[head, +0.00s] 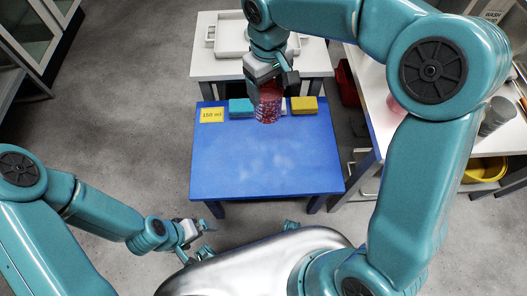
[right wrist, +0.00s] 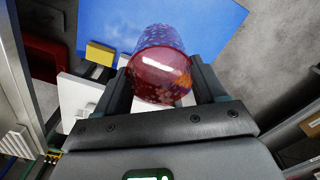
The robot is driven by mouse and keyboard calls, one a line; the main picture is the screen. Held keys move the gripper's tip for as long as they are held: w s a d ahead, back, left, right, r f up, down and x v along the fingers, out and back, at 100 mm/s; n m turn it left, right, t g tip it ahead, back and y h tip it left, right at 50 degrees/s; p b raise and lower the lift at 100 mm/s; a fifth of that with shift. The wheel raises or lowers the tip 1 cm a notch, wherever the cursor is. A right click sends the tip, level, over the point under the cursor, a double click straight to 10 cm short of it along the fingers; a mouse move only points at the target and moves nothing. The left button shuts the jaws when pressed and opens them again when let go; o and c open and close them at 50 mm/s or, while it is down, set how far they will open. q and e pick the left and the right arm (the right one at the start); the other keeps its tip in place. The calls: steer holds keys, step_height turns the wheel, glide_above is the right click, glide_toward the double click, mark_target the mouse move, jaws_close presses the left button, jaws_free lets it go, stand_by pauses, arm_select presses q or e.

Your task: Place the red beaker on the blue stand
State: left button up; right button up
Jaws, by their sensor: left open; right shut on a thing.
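My right gripper (head: 270,80) is shut on the red beaker (head: 268,103) and holds it over the back part of the blue stand (head: 265,170). In the right wrist view the red beaker (right wrist: 160,75) sits between the two fingers, with the blue stand (right wrist: 215,25) behind it. I cannot tell how high the beaker is above the stand's top. My left gripper (head: 200,232) is open and empty, in front of the stand's near left side, over the floor.
A white table with a tray (head: 215,65) stands behind. The stand's front is clear.

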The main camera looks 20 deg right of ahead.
steer(key=f+b, duration=0.2)
steer(key=a+f+n+b, duration=0.1)
steer(key=f+b, duration=0.1)
steer(key=a+f+n+b, duration=0.1)
steer(key=f+b, duration=0.1)
steer(key=shift+w+f, duration=0.15)
steer(key=shift+w, duration=0.25)
steer(key=shift+f, duration=0.35)
arm_select(q)
step_height(320, 180, down, 15)
steer(key=b, duration=0.7)
steer(key=shift+w+a, duration=0.2)
steer(key=shift+w, duration=0.15)
arm_select(e)
step_height(320, 180, down, 19)
steer(key=shift+f, duration=0.15)
arm_select(q)
steer(key=shift+f, duration=0.15)
arm_select(e)
steer(key=shift+f, duration=0.1)
steer(key=o, duration=1.5)
steer(key=shift+c, duration=0.2)
arm_select(q)
steer(key=r+p, duration=0.4)
steer(key=shift+s+d+r, duration=0.1)
steer(key=shift+s+d, duration=0.15)
steer(key=shift+s, duration=0.05)
arm_select(e)
step_height(320, 180, up, 12)
